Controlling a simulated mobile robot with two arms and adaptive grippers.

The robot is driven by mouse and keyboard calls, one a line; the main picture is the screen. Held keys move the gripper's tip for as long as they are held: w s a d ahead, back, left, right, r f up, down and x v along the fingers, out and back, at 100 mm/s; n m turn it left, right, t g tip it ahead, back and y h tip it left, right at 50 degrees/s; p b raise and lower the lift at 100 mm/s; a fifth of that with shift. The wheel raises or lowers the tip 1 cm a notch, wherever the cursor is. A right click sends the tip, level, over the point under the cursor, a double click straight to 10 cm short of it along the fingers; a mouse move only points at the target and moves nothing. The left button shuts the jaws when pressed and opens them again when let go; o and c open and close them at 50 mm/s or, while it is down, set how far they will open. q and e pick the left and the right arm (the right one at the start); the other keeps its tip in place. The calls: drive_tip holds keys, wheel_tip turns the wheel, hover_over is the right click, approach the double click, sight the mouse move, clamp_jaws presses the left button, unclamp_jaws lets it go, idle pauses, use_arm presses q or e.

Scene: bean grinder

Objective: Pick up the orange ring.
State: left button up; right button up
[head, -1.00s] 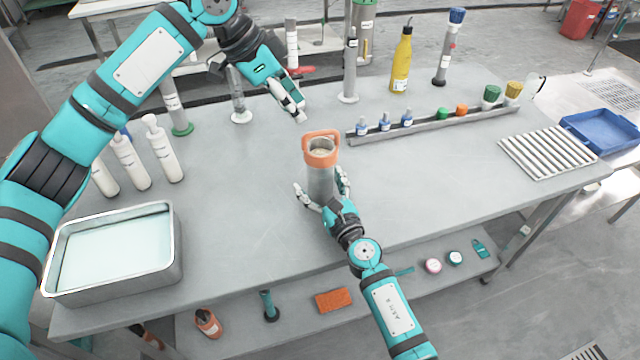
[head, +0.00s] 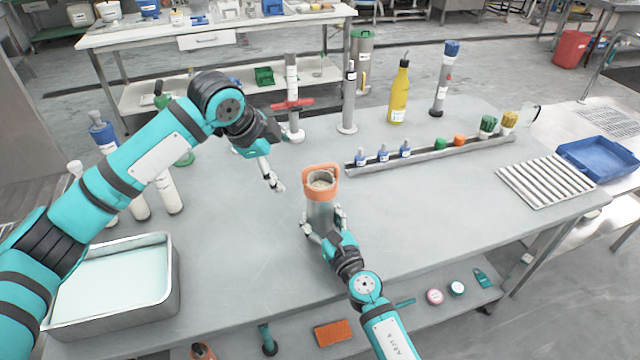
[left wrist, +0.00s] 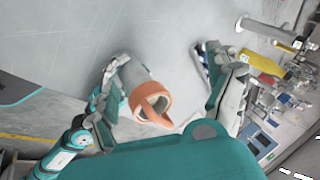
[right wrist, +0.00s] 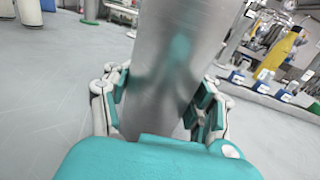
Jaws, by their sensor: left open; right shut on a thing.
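The orange ring (head: 322,184) sits around the top of an upright metal cylinder (head: 320,214), with a loop handle at its upper side. The ring also shows in the left wrist view (left wrist: 150,102), between the spread fingers but apart from them. My left gripper (head: 272,181) is open and empty, to the left of the ring and about level with it in the head view. My right gripper (head: 322,228) is shut on the metal cylinder below the ring. The right wrist view shows the cylinder (right wrist: 165,50) between its fingers; the ring is out of that view.
A rack (head: 430,150) with small bottles and colored caps stands behind the cylinder. A yellow bottle (head: 399,95) and metal tubes stand farther back. A steel basin (head: 165,300) and white bottles are at left. The table around the cylinder is mostly clear.

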use_arm(q)
wheel_tip(320, 180, down, 5)
drive_tip(key=a+m+t+y, duration=0.1)
drive_tip(key=a+m+t, duration=0.15)
drive_tip(key=m, duration=0.25)
drive_tip(key=m+t+h, duration=0.5)
drive_tip(key=m+t, duration=0.2)
drive_tip(key=m, duration=1.1)
approach(319, 180)
drive_tip(key=x, duration=1)
drive_tip(key=shift+w+d, duration=0.15)
drive_tip(key=shift+w, duration=0.15)
drive_tip(key=shift+f, duration=0.1)
drive_tip(key=c, duration=1.2)
drive_tip(key=shift+c, duration=0.2)
